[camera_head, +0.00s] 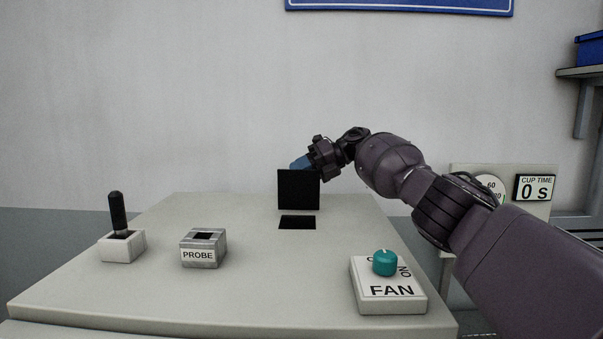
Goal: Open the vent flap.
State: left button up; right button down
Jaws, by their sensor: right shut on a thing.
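The vent flap (298,190) is a black square panel standing about upright above the table top. The dark vent opening (297,222) shows in the table top just in front of it. My right gripper (302,163) reaches in from the right and is at the flap's top edge, shut on the flap. A blue part shows at its tip; the flap hides the rest of the fingertips. My left gripper is not in view.
A FAN box (390,302) with a teal knob (385,262) sits at the front right, below my right arm. A PROBE block (203,248) and a black-handled lever (119,215) stand at the left. A CUP TIME display (536,188) is at the right. The table's middle front is clear.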

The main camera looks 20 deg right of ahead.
jog(key=shift+f, duration=0.7)
jog(key=c, duration=0.8)
grip_release()
jog(key=shift+r, duration=0.15)
